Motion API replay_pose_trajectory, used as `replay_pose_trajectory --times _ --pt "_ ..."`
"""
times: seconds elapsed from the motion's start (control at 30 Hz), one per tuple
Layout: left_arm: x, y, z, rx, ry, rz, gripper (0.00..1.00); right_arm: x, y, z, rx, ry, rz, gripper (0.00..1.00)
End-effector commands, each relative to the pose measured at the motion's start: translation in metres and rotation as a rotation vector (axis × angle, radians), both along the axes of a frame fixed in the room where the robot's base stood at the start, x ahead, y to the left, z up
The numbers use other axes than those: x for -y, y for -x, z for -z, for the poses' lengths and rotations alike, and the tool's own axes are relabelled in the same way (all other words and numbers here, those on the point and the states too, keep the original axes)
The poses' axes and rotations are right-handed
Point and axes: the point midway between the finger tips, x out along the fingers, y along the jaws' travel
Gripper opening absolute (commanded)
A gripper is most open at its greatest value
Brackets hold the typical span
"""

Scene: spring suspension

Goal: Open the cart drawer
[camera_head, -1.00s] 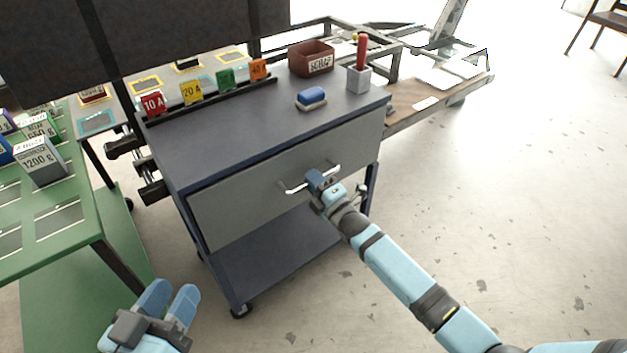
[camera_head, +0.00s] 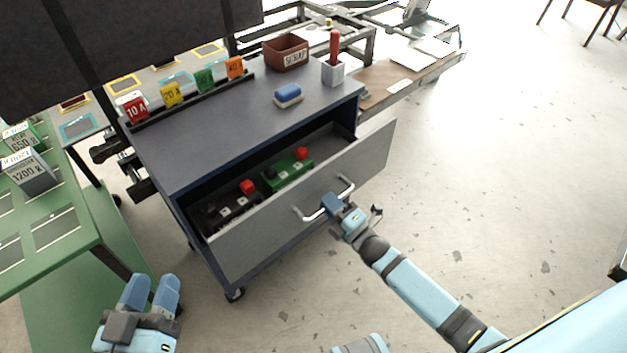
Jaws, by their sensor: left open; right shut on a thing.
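The cart (camera_head: 215,125) is dark blue with a flat top. Its grey drawer (camera_head: 290,215) is pulled partly out, and the inside shows from above. In the drawer lie a green block with a red knob (camera_head: 288,172) and a black block with a red knob (camera_head: 226,207). My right gripper (camera_head: 333,204) is shut on the white drawer handle (camera_head: 309,216) at the middle of the drawer front. My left gripper (camera_head: 150,290) is open and empty at the lower left, beside the green table and apart from the cart.
On the cart top are a blue eraser-like block (camera_head: 288,96), a brown scrap bin (camera_head: 285,52), a white holder with a red-handled tool (camera_head: 334,72) and a row of coloured tags (camera_head: 172,93). A green table (camera_head: 85,225) stands left. The floor at right is clear.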

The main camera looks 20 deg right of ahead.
Motion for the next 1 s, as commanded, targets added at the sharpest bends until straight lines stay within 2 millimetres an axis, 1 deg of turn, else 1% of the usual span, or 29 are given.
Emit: replay_pose_trajectory --times 0.03,0.1,0.3,0.5,0.8,0.83,0.87,0.9,0.93,1.0 --pt "-0.003 0.000 0.004 -0.035 -0.020 -0.008 0.43 0.003 0.010 -0.003 -0.003 0.000 0.001 0.00" --pt "-0.006 0.001 0.014 -0.075 -0.046 -0.015 0.43 0.007 0.020 -0.003 -0.002 0.000 0.001 0.00" --pt "-0.013 0.003 0.032 -0.151 -0.093 -0.029 0.43 0.014 0.039 -0.001 -0.001 -0.001 0.000 0.00" --pt "-0.015 0.004 0.039 -0.174 -0.109 -0.034 0.43 0.016 0.045 0.000 0.001 -0.001 0.001 0.00" --pt "-0.015 0.004 0.040 -0.176 -0.110 -0.034 0.43 0.016 0.045 0.000 0.001 -0.001 0.001 0.00" --pt "-0.015 0.004 0.040 -0.175 -0.110 -0.034 0.43 0.016 0.045 0.000 0.001 -0.001 0.001 0.21" --pt "-0.015 0.004 0.040 -0.175 -0.110 -0.033 0.43 0.016 0.045 0.000 0.001 -0.001 0.001 0.28" --pt "-0.015 0.004 0.040 -0.175 -0.110 -0.033 0.43 0.016 0.045 0.000 0.001 -0.001 0.001 0.37" --pt "-0.015 0.004 0.039 -0.175 -0.110 -0.033 0.43 0.016 0.045 0.000 0.001 -0.001 0.001 0.41" --pt "-0.015 0.004 0.039 -0.175 -0.110 -0.033 0.43 0.016 0.045 0.000 0.001 -0.001 0.001 0.41"
